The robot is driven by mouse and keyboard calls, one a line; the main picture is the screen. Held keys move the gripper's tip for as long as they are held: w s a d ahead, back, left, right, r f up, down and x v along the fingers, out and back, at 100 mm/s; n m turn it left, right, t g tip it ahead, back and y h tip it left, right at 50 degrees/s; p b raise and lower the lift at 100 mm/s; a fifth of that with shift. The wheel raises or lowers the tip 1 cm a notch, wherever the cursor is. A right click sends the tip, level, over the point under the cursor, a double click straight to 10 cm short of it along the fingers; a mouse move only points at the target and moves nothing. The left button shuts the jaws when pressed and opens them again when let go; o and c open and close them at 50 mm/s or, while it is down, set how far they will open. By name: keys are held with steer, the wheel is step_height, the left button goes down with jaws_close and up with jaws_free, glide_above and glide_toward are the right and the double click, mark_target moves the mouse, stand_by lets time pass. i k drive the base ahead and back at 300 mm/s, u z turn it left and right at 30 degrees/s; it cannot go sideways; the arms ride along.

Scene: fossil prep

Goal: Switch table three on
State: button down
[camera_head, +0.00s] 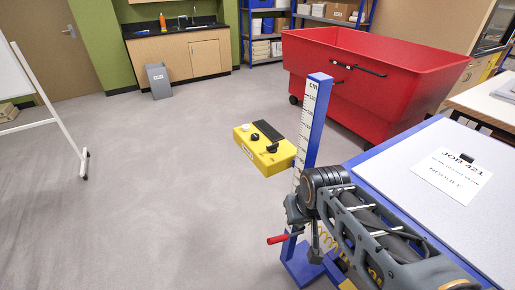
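A yellow control box (264,149) shows near the middle, left of a blue post. Its top carries a black knob, a small white part and a dark panel; a small label on its front is too small to read. A table with a pale top (410,160) and blue edge is at the right; no table number is readable. My arm reaches in from the lower right in front of this table. My gripper (305,222) is at its far end, below and right of the box and apart from it in the picture. Its fingers are not clear.
A blue post with a cm scale (309,130) stands between the box and my arm. A red-tipped lever (278,239) juts left near my gripper. A paper marked JOB 421 (452,176) lies on the table. A large red bin (370,80) stands behind.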

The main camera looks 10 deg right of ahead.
mark_target(271, 148)
steer(key=u, duration=1.3)
steer(key=i, duration=0.65)
steer(key=z, duration=1.2)
